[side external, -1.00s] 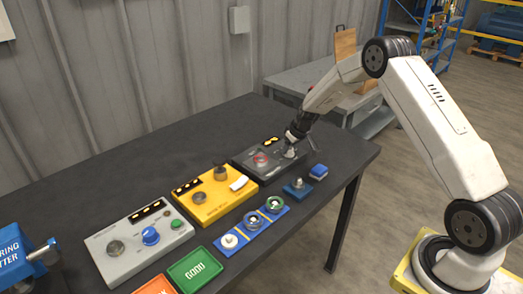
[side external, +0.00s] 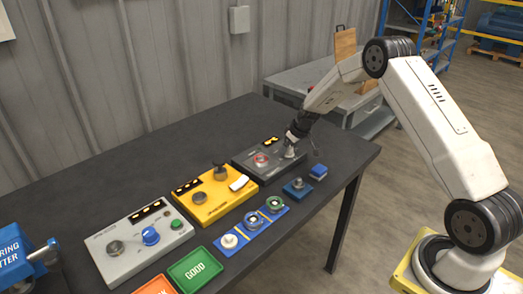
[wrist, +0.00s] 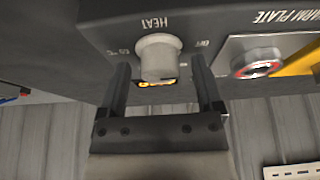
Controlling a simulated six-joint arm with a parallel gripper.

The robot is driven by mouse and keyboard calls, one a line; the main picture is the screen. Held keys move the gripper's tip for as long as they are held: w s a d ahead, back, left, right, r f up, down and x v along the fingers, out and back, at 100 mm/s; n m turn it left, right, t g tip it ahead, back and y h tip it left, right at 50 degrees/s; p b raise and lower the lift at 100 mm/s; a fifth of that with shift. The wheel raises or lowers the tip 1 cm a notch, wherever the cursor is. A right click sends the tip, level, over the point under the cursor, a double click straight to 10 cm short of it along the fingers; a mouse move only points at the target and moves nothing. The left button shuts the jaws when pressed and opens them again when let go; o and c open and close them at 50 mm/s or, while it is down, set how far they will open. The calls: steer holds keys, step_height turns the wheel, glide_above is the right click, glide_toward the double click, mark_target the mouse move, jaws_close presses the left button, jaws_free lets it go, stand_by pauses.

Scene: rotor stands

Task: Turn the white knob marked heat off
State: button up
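The white knob (wrist: 160,60) marked HEAT stands on the dark control box (side external: 244,161), with 60 °C and OFF printed on either side of it. In the wrist view the lettering is upside down, and no pointer mark is clear on the knob. My gripper (wrist: 161,68) is open, with one finger on each side of the knob and a visible gap on both sides. In the side view my gripper (side external: 290,150) reaches down over the right part of the dark box and largely hides the knob.
A yellow box (side external: 216,204) and a grey box (side external: 120,265) stand farther left. A blue strip with round parts (side external: 230,252) lies in front.

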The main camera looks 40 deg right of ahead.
steer(key=v, duration=0.7)
steer(key=shift+s+r, duration=0.2)
steer(key=shift+r, duration=0.15)
stand_by(0.5)
steer(key=s+a+r+g, duration=0.1)
steer(key=s+a, duration=0.9)
steer(key=s, duration=0.2)
steer(key=s+a+r, duration=0.2)
steer(key=s+a, duration=0.9)
steer(key=s, duration=0.1)
steer(key=shift+r+g, duration=0.3)
steer(key=shift+g, duration=0.1)
